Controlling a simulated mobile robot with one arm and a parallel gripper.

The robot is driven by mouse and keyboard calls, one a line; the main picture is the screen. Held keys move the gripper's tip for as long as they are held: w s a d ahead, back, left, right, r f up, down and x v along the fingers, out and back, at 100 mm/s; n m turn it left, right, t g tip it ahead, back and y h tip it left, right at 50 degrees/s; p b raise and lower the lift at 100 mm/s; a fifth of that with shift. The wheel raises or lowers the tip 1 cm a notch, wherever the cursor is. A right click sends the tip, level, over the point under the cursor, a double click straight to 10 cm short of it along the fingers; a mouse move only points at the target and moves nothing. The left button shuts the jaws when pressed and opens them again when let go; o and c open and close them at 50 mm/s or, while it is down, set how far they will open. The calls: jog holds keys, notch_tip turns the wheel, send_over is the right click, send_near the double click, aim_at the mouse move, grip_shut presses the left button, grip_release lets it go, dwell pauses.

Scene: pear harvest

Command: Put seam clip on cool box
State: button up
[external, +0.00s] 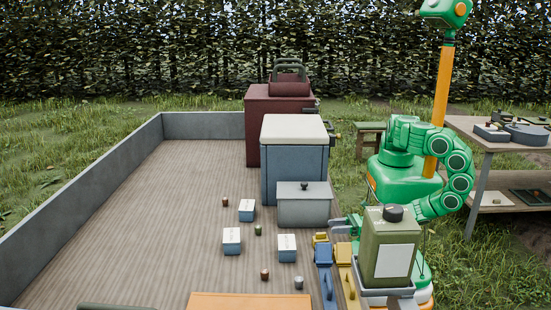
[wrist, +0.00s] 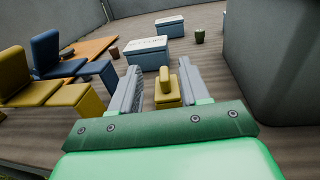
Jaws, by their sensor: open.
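A small yellow block with an upright tab (wrist: 167,88), which looks like the seam clip, stands between the fingertips of my gripper (wrist: 155,85) in the wrist view. The fingers are open on both sides of it, and I see no firm contact. It also shows in the external view as a small yellow piece (external: 320,238) at the deck's right edge. My gripper (external: 342,225) is low there, beside the grey box. The cool box appears to be the large blue box with a cream lid (external: 293,172), standing behind the grey box; its lid top is bare.
A grey lidded box (external: 303,208) stands close to my gripper and walls off the right of the wrist view. Blue and yellow L-shaped pieces (wrist: 46,55) lie to the left. Small labelled boxes (external: 287,247) dot the deck. A dark red box (external: 268,110) stands at the back.

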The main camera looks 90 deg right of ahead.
jog(key=shift+r, duration=1.15)
send_near(317, 233)
jog(key=shift+w+f, duration=0.2)
jog(key=shift+w, duration=1)
jog(key=shift+w+a, duration=0.2)
jog(key=shift+w, duration=1.1)
jog(key=shift+w+a, duration=0.2)
jog(key=shift+w, duration=1.05)
jog(key=shift+w+a, duration=0.2)
jog(key=shift+w, duration=1.1)
grip_shut()
